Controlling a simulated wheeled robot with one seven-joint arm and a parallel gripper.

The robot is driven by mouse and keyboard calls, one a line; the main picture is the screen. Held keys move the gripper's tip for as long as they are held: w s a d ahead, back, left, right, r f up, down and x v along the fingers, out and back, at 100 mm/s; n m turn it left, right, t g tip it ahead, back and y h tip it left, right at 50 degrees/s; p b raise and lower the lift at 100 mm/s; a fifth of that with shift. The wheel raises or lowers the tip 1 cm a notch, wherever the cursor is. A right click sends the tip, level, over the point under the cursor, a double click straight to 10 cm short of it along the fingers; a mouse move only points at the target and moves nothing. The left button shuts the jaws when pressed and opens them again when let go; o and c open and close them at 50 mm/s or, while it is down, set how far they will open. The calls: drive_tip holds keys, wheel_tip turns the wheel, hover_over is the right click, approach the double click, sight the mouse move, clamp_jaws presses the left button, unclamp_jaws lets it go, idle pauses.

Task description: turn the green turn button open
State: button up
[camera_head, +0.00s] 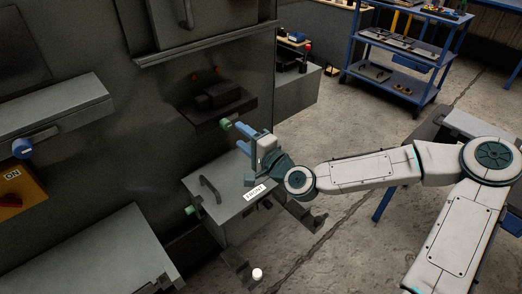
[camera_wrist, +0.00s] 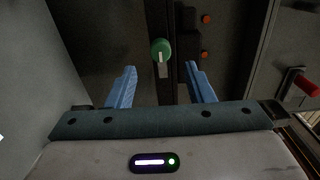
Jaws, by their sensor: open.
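A round green turn button (camera_wrist: 161,47) with a pale grey bar hanging down from it shows in the wrist view, ahead of and between my fingertips. In the head view a green knob (camera_head: 227,124) sits on the dark cabinet front just beyond my fingertips. A second green knob (camera_head: 189,211) sits lower, at the left side of a grey box. My gripper (camera_head: 241,138) is open, its blue fingers apart and pointing at the cabinet; nothing is held. In the wrist view my gripper (camera_wrist: 161,68) shows a gap between the fingers and the button.
The grey box (camera_head: 228,209) with a handle and a label stands below my gripper. A dark ledge (camera_head: 218,108) juts out above the upper knob. A blue knob (camera_head: 22,148) is at far left, and a blue cart (camera_head: 400,50) stands behind on open floor.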

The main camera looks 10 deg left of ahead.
drive_tip(key=b+v, duration=0.5)
drive_tip(key=v, duration=0.2)
drive_tip(key=shift+s+d, duration=0.15)
drive_tip(key=shift+s, duration=0.05)
idle(0.4)
